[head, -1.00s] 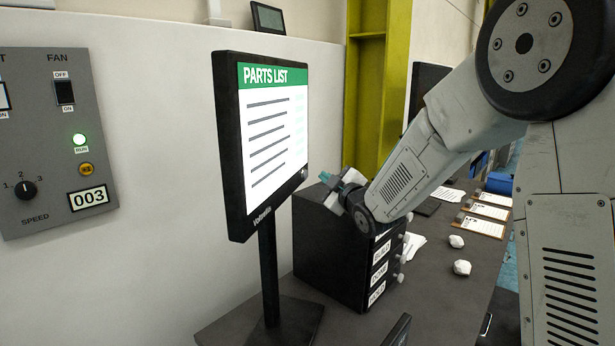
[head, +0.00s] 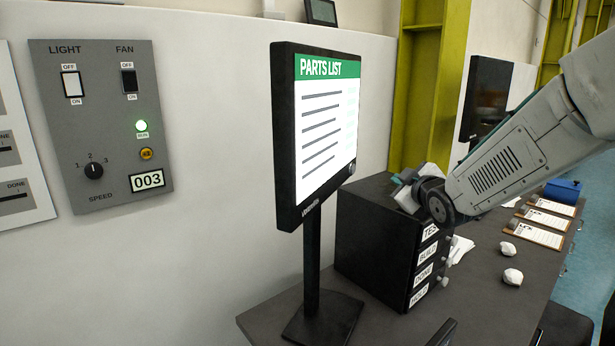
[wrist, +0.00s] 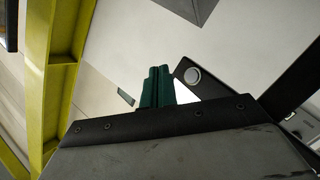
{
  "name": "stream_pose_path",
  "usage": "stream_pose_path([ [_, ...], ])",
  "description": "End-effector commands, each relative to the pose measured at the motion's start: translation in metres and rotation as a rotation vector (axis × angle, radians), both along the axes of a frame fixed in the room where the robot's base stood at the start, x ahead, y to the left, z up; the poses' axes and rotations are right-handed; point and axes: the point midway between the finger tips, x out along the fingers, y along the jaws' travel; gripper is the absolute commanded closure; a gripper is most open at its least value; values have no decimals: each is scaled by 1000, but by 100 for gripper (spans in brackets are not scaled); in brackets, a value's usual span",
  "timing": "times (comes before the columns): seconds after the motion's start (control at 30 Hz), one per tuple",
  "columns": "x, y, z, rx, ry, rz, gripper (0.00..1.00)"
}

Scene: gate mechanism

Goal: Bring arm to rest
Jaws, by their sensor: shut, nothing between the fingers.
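My gripper (head: 405,184) shows at the end of my arm in the head view, in front of or above the top of a black drawer box; the gap to the box cannot be judged. Its dark green fingers (wrist: 157,87) are together and empty in the wrist view. The fingertips are hard to make out in the head view. My arm comes in from the right, over the dark table.
A monitor (head: 327,125) reading PARTS LIST stands left of the drawer box (head: 375,240). A grey control panel (head: 105,120) is on the wall. Two white lumps (head: 512,277) and clipboards (head: 535,237) lie right of the box. A yellow-green post (head: 430,90) stands behind.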

Motion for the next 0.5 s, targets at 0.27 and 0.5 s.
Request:
stream_pose_path([
  [0.27, -126, -19, -8, 180, 458, -264, 100],
  [0.5, -273, -15, -31, 353, 859, -492, 100],
])
